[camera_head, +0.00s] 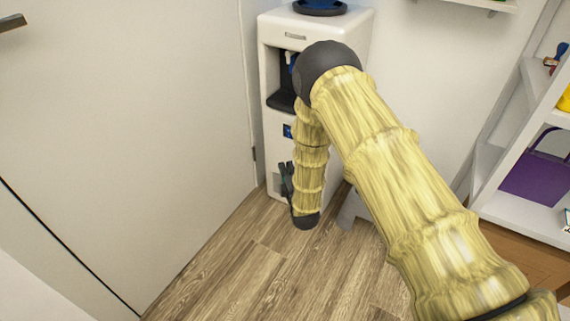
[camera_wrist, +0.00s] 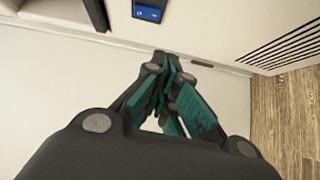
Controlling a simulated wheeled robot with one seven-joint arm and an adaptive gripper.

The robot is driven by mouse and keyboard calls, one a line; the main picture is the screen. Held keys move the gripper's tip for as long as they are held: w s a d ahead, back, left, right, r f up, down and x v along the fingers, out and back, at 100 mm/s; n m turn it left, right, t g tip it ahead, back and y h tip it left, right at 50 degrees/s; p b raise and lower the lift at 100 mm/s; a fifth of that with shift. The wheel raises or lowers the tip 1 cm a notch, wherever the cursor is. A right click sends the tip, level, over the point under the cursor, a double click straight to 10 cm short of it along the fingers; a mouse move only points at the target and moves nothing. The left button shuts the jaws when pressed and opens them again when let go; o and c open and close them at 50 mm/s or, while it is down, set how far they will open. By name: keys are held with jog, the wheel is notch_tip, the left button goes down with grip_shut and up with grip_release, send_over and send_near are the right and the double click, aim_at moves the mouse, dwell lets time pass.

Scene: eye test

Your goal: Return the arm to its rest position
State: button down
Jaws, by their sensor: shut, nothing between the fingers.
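My arm reaches in from the lower right in the head view, bends at a dark elbow and hangs down in front of a white water dispenser (camera_head: 350,27). My gripper (camera_head: 286,178) is at the low end of the arm, dark and small there, close to the dispenser's lower front. In the wrist view my gripper (camera_wrist: 172,85) shows its teal finger pads together, with nothing held between them. The dispenser's front (camera_wrist: 205,22) lies beyond the fingers, with a blue switch or label (camera_wrist: 149,12) on it.
A white door (camera_head: 120,110) stands to the left. White shelves (camera_head: 530,215) at the right hold a purple bag (camera_head: 537,178). A grey object (camera_head: 352,207) stands beside the dispenser. Wooden floor (camera_head: 240,275) lies clear at the lower middle.

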dwell(0.4)
jog(key=s+d+f+m+g+h, duration=0.1)
jog(key=s+d+f+m+g, duration=0.4)
jog(key=s+f, duration=0.45)
jog(key=s+d+f+m+g+h, duration=0.25)
jog(key=s+d+f+m, duration=0.45)
jog(key=s, duration=0.5)
jog(key=s+d+m+g, duration=0.2)
jog(key=s+m+g, duration=0.1)
jog(key=s, duration=0.8)
jog(key=s+d+m+g, duration=0.3)
jog(key=s, duration=0.8)
jog(key=s+d+m+g, duration=0.2)
jog(key=s+g, duration=0.2)
jog(key=s, duration=0.7)
notch_tip(320, 180, up, 28)
jog(key=p, duration=2.8)
jog(key=shift+w, duration=0.2)
